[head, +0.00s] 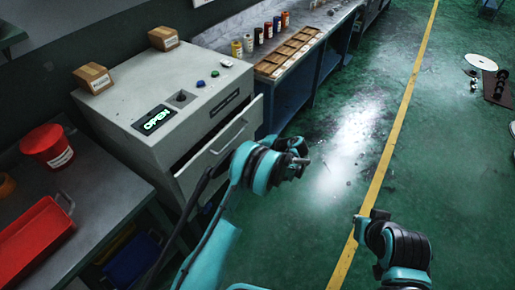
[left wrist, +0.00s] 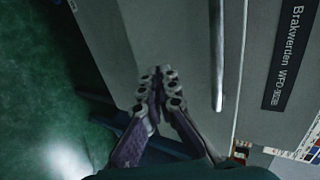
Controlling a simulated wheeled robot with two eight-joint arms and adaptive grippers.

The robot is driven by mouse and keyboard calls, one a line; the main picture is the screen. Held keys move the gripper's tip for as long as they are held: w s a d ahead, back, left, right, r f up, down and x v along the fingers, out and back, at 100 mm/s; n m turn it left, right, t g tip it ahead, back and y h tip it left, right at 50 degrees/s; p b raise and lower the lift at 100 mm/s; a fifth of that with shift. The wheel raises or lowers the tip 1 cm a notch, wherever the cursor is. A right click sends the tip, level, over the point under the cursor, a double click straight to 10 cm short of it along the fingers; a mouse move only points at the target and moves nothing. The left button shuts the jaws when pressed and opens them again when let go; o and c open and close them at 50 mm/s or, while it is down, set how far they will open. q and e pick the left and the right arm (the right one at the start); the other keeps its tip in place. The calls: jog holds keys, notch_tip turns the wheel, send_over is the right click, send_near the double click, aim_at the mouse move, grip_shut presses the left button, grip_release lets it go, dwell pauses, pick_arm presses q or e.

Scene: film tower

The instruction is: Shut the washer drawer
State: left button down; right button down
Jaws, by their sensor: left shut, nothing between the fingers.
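The washer (head: 150,85) is a grey cabinet with a green lit "OPEN" display (head: 157,119) on its top. Its drawer (head: 205,172) stands out from the cabinet front, with a dark gap behind its front panel. A bar handle (head: 229,138) runs across that panel; the handle also shows in the left wrist view (left wrist: 217,60). My left gripper (head: 301,158) is in front of the drawer, to its right. In the left wrist view its fingers (left wrist: 157,78) are shut and empty, beside the handle. My right gripper (head: 368,222) is low over the floor; its fingers are unclear.
Two small boxes (head: 93,78) (head: 163,38) sit on the washer. A bench (head: 100,190) at left holds a red bin (head: 35,240) and a red bucket (head: 47,146). A blue bench with bottles and a wooden rack (head: 287,52) stands behind.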

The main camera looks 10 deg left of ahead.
aim_at(230, 137)
pick_arm(q)
jog(key=x, duration=0.2)
jog(key=b+x, duration=0.1)
jog(key=r+b+x, duration=0.1)
jog(key=x, duration=0.1)
jog(key=shift+w+a+f, duration=0.1)
jog(key=shift+w+a, duration=0.05)
jog(key=shift+a, duration=0.45)
jog(key=shift+w+a, duration=0.2)
jog(key=shift+a, duration=0.25)
jog(key=a, duration=0.1)
jog(key=w+a, duration=0.1)
jog(key=a, duration=0.2)
jog(key=shift+w+a, duration=0.35)
jog(key=shift+r, duration=0.25)
jog(key=shift+d, duration=0.15)
